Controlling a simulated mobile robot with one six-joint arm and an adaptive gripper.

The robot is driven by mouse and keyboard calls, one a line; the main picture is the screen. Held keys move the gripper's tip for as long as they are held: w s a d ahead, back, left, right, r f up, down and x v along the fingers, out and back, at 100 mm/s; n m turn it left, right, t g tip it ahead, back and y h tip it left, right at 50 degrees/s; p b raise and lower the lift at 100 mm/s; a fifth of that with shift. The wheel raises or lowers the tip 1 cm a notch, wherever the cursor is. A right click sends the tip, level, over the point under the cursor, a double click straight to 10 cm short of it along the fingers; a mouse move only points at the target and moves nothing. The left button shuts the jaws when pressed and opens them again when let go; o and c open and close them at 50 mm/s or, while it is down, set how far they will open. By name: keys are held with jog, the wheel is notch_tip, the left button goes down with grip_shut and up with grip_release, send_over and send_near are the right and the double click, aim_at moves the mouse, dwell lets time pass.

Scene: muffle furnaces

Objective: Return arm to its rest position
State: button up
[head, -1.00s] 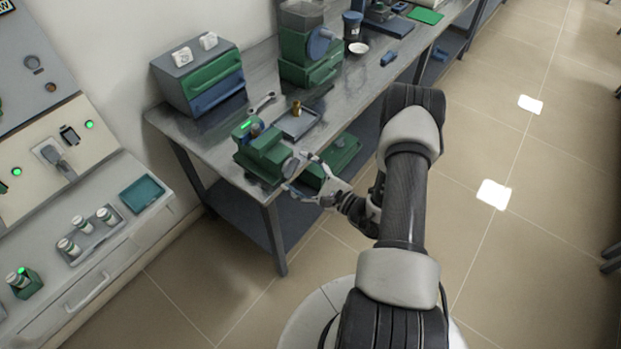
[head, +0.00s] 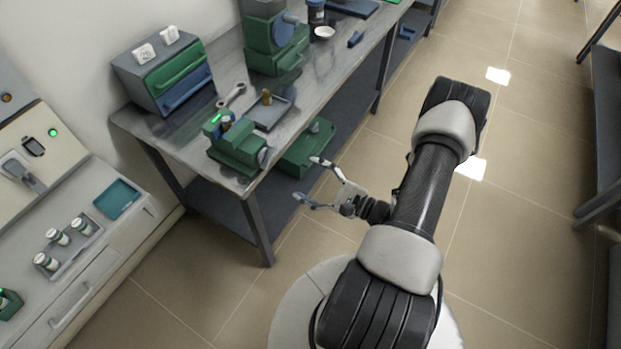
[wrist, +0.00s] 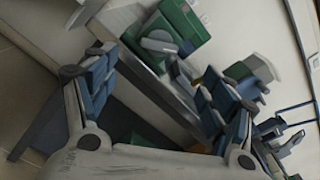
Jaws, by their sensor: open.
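My gripper (head: 308,180) is open and empty in the head view. It is off the front corner of the metal workbench (head: 185,141), over the floor side, and apart from the green vise-like device (head: 236,150) on that corner. In the wrist view my gripper (wrist: 165,95) shows two spread fingers with blue pads and nothing between them but background. My arm (head: 418,195) reaches up and bends back toward the bench.
On the bench are a drawer box (head: 165,75), a small tray (head: 270,115), a wrench (head: 232,95) and a larger green machine (head: 270,35). A side counter with a vial rack (head: 70,250) stands at left. Open floor (head: 520,160) lies to the right.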

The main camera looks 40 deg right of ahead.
jog(key=w+a+r+n+g+y, duration=0.2)
jog(key=a+r+n+g+y, duration=0.4)
jog(key=a+r+n, duration=0.3)
jog(key=s+a+r+n+g, duration=0.7)
jog(key=a+r+g, duration=0.2)
jog(key=a, duration=0.1)
jog(key=s+r+n+t+h, duration=0.2)
jog(key=s+r+n+h, duration=0.7)
jog(key=r+h, duration=0.2)
jog(key=shift+d+t+h, duration=0.4)
jog(key=shift+h, duration=0.2)
jog(key=shift+c, duration=0.4)
